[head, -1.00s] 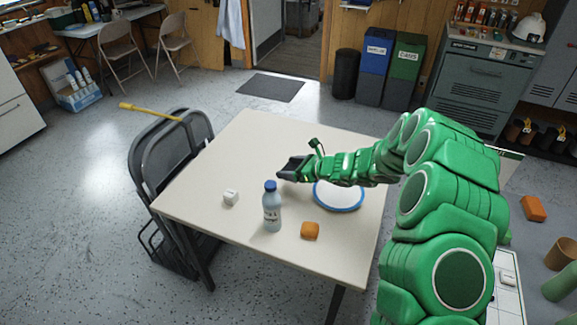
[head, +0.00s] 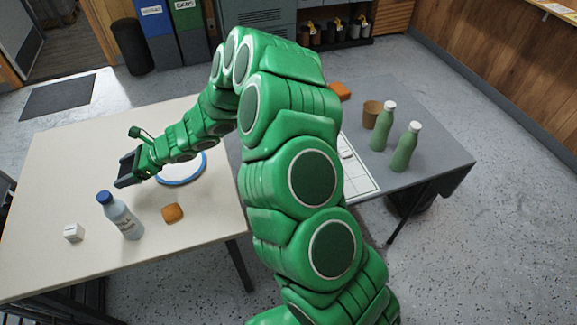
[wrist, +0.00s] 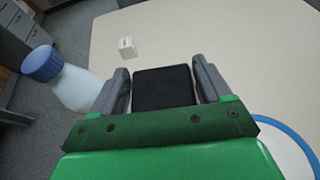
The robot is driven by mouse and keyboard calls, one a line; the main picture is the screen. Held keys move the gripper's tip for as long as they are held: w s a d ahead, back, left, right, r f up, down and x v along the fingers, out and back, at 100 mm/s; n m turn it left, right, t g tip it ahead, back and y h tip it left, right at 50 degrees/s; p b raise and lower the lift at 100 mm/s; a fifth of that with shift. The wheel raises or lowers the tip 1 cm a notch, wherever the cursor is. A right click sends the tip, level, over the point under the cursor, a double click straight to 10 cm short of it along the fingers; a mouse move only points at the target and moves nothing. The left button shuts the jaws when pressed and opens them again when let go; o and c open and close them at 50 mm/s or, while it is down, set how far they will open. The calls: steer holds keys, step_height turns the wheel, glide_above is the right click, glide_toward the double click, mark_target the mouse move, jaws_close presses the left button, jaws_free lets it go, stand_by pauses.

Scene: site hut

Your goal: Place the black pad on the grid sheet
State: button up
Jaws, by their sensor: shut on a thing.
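The black pad (wrist: 165,88) is held between the two fingers of my gripper (wrist: 165,84) in the wrist view. In the head view my gripper (head: 125,170) is above the cream table, behind the bottle and left of the blue-rimmed plate; the pad is hard to tell from the dark fingers there. The grid sheet (head: 358,178), white with dark lines, lies on the grey table to the right. My arm hides its left part. My gripper is well to the left of the sheet, over the other table.
The cream table (head: 60,200) holds a blue-capped bottle (head: 121,217), a white cube (head: 73,232), an orange block (head: 173,213) and the plate (head: 182,181). The grey table (head: 425,145) holds two green bottles (head: 405,147), a brown cup (head: 372,113) and an orange block (head: 340,91).

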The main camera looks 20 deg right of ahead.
steer(key=w+d+f+m+t+h, duration=0.1)
steer(key=d+f+m+t, duration=0.15)
steer(key=d, duration=1.65)
steer(key=d+f+m+t+h, duration=0.1)
steer(key=d+f+m+t, duration=0.15)
steer(key=d, duration=1.65)
steer(key=s+d+m+t+h, duration=0.1)
steer(key=s+d, duration=0.2)
steer(key=d, duration=0.3)
steer(key=s+d+m+t+h, duration=0.1)
steer(key=s+d, duration=0.2)
steer(key=d, duration=0.4)
steer(key=shift+t, duration=0.3)
steer(key=shift+w+a+f, duration=0.1)
steer(key=shift+w+f, duration=0.05)
steer(key=shift+f, duration=1.8)
steer(key=shift+w+f, duration=0.1)
steer(key=shift+f, duration=1.8)
steer(key=o, duration=1)
steer(key=shift+f, duration=0.1)
